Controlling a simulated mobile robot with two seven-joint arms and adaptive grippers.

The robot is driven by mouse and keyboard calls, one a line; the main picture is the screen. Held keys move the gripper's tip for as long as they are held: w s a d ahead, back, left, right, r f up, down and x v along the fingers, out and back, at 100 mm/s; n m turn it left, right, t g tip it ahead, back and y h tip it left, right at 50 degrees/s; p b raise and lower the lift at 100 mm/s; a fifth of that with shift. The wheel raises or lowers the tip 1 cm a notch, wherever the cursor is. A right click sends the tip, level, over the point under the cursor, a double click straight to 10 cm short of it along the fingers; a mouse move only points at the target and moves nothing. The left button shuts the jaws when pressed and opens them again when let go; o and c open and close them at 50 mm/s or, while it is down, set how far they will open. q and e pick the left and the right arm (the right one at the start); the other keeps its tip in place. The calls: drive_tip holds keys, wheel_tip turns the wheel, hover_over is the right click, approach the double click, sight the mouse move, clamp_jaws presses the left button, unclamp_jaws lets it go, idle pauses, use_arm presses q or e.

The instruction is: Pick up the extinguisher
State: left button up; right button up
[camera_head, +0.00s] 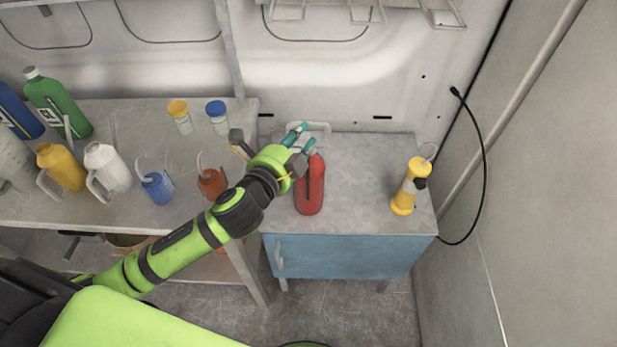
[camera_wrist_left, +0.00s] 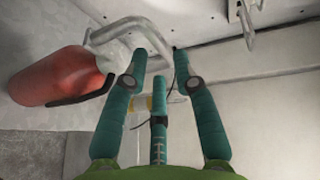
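The red extinguisher (camera_head: 311,190) stands on the grey top of a blue cabinet, with a pale grey handle at its upper end. In the left wrist view the extinguisher (camera_wrist_left: 58,77) is at the upper left, and its looped handle (camera_wrist_left: 135,25) reaches in front of the fingertips. My left gripper (camera_head: 305,136) is over the cabinet at the extinguisher's upper end. In the wrist view its teal fingers (camera_wrist_left: 158,52) are spread apart with nothing clamped between them. I cannot tell whether a fingertip touches the handle. My right gripper is not in view.
A yellow handheld lamp or tool (camera_head: 405,188) stands on the cabinet's right side (camera_head: 370,170). The grey table (camera_head: 130,130) at left holds several bottles, jugs and small oil cans. A black cable (camera_head: 483,165) hangs on the right wall. The cabinet top between extinguisher and yellow item is clear.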

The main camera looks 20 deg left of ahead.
sight(311, 124)
use_arm(q)
drive_tip(key=p+x, duration=0.1)
drive_tip(key=x, duration=0.4)
drive_tip(key=shift+w, duration=0.2)
drive_tip(key=shift+s, duration=0.1)
clamp_jaws()
drive_tip(key=shift+r, duration=0.2)
